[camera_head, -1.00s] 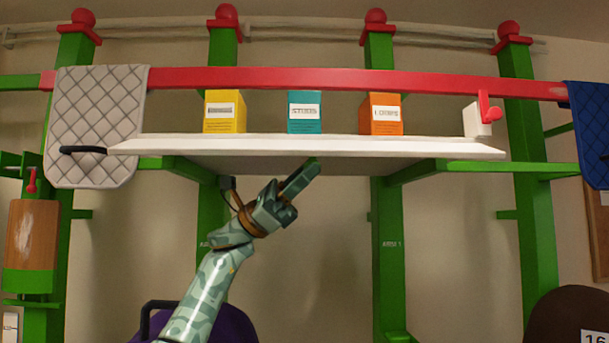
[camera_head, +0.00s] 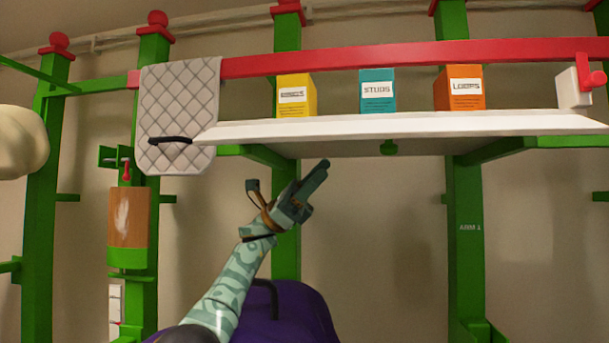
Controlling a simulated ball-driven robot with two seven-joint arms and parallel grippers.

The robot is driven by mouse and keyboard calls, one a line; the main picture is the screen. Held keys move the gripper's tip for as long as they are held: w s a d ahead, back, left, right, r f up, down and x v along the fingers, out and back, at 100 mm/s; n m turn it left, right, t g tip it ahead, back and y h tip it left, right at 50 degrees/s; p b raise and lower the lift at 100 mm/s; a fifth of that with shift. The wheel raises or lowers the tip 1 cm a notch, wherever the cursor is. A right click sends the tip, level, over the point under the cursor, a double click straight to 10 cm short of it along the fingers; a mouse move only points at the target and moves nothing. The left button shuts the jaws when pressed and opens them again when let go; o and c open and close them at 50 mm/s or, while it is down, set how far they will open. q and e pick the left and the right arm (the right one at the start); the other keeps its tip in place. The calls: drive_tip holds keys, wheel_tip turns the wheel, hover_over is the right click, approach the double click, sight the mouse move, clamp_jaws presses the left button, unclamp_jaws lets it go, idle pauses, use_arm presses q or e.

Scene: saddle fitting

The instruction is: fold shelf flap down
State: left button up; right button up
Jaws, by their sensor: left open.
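The white shelf (camera_head: 400,128) spans the upper right, its long front edge facing me and its grey underside visible. It looks level; I cannot tell a separate hinged flap from the rest of the board. A black handle (camera_head: 170,140) shows at its left end, in front of a grey quilted pad. My right gripper is not in view.
Yellow (camera_head: 296,96), teal (camera_head: 378,91) and orange (camera_head: 459,89) boxes stand on the shelf behind its front edge. The quilted pad (camera_head: 178,105) hangs at left. A purple object (camera_head: 290,315) is below my arm.

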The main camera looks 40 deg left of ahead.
use_arm(q)
drive_tip(key=a+p, duration=0.1)
drive_tip(key=a, duration=0.2)
drive_tip(key=shift+s, duration=0.15)
drive_tip(key=shift+f, duration=0.1)
idle(0.5)
